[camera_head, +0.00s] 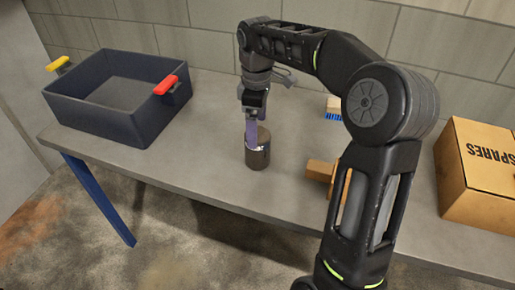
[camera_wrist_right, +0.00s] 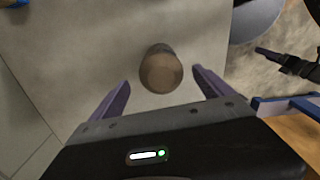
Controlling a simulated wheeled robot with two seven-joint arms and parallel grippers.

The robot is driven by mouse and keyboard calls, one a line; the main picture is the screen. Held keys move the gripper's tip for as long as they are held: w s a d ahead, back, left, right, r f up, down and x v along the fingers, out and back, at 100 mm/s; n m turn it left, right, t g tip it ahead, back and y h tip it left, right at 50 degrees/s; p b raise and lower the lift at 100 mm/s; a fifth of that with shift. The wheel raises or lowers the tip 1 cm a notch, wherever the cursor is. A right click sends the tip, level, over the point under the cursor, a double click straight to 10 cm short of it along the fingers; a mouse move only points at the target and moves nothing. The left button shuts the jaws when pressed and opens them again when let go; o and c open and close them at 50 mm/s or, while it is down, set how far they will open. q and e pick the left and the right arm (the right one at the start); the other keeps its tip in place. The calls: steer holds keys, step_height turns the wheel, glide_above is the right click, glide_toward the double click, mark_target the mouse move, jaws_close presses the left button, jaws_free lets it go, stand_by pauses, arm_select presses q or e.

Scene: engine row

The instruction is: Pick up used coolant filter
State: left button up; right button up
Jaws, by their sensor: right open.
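The used coolant filter appears to be the dark metallic cylinder (camera_head: 259,153) standing upright near the front edge of the grey table; in the right wrist view its round brown end (camera_wrist_right: 161,71) faces the camera. My right gripper (camera_head: 252,132) points down over it in the head view, one purple finger overlapping the cylinder's near-left side. In the wrist view the right gripper (camera_wrist_right: 161,77) is open, with a finger on each side of the cylinder and a visible gap to both. My left gripper appears partly at the wrist view's right edge (camera_wrist_right: 272,55), beyond the table; its opening is unclear.
A dark blue bin (camera_head: 120,125) with one yellow and one red handle stands at the left. A blue-bristled brush (camera_head: 334,109) and a wooden piece (camera_head: 321,170) lie right of the cylinder. A cardboard SPARES box (camera_head: 480,180) stands far right. The table (camera_head: 205,150) between bin and cylinder is clear.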

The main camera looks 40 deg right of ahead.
mark_target(258, 159)
steer(key=shift+f, duration=1.3)
steer(key=shift+s+f+p, duration=0.1)
steer(key=shift+f+p, duration=0.55)
steer(key=shift+f, duration=1.95)
jaws_close()
